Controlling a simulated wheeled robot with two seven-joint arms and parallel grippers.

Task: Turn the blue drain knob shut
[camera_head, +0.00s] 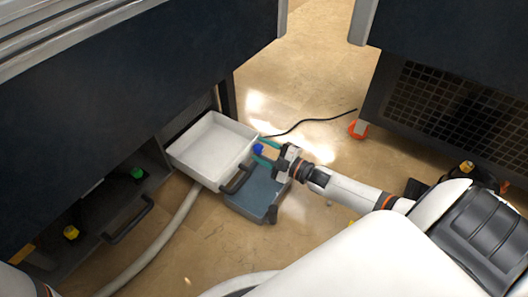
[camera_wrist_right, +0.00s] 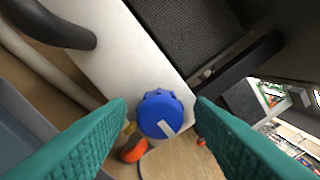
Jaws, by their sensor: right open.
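The blue drain knob (camera_head: 258,149) is on the right side of the white tray (camera_head: 208,146). In the right wrist view, the knob (camera_wrist_right: 160,114) is round with a ribbed edge and a white mark slanting across its lower right face. My right gripper (camera_head: 264,152) is open, with a green finger on either side of the knob. In the wrist view, the gripper (camera_wrist_right: 161,104) shows gaps between the fingers and the knob, so it seems not to be gripping it. My left gripper is not in view.
A blue-grey bin (camera_head: 250,192) sits on the floor below the tray. A pale hose (camera_head: 165,241) and a black cable (camera_head: 308,119) lie on the floor. Dark cabinets stand left and right; the left one has a green cap (camera_head: 137,173) and a yellow cap (camera_head: 71,232).

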